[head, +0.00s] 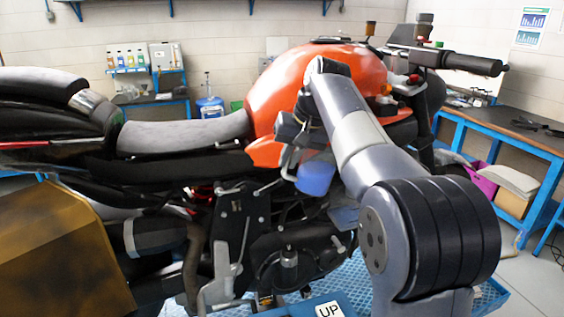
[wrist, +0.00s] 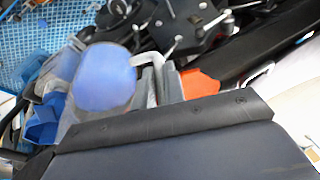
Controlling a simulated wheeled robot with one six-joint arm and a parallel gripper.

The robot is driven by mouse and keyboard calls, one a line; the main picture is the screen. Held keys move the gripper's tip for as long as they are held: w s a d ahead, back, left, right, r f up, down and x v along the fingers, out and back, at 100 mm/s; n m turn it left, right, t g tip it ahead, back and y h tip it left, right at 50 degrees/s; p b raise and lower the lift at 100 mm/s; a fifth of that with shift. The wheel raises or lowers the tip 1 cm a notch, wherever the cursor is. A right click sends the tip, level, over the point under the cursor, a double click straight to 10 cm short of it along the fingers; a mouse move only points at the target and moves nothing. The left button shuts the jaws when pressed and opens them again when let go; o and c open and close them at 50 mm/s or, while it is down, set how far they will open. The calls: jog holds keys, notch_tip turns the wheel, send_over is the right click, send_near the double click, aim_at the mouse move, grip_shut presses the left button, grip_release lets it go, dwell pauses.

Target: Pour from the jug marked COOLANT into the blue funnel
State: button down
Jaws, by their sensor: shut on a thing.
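My gripper (head: 300,138) is in front of the motorcycle's orange tank, and its grey fingers (wrist: 165,84) show in the wrist view. It is shut on what looks like a jug with a rounded blue part (head: 315,178), which hangs just below the gripper. The blue part is large in the wrist view (wrist: 104,78), with greyish, translucent material around it. No COOLANT marking is readable. A darker blue piece (wrist: 42,122) at the left of the wrist view may be the funnel; I cannot tell. No liquid stream shows.
The motorcycle (head: 185,136) fills the middle, close behind my gripper. A blue grid platform (head: 487,296) lies below. A workbench (head: 505,122) stands at the right. Small bottles stand on a wall shelf (head: 128,70) at the back left. A brown-gold surface (head: 60,250) is at the lower left.

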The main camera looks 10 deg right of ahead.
aim_at(310, 151)
jog(key=d+r+y, duration=0.1)
jog(key=d+r+y+p, duration=0.1)
jog(key=d, duration=0.1)
jog(key=w+d+r+y+p, duration=0.1)
jog(key=shift+d+m+g, duration=0.15)
jog(key=shift+m+g, duration=0.15)
jog(key=shift+m, duration=0.1)
jog(key=shift+w+d+r+y, duration=0.15)
jog(key=shift+d+y, duration=0.1)
jog(key=shift+y, duration=0.35)
jog(key=shift+a, duration=0.2)
jog(key=shift+d+r+y, duration=0.25)
jog(key=shift+d+y, duration=0.05)
jog(key=shift+d, duration=0.05)
jog(key=shift+d+r+m+y, duration=0.15)
jog(key=shift+r+m+y, duration=0.15)
jog(key=shift+r+y, duration=0.2)
dwell(1.5)
jog(key=shift+w+d+r+g+y, duration=0.2)
jog(key=shift+d+r+g+y, duration=0.1)
jog(key=shift+d+r+y, duration=0.5)
dwell(3.2)
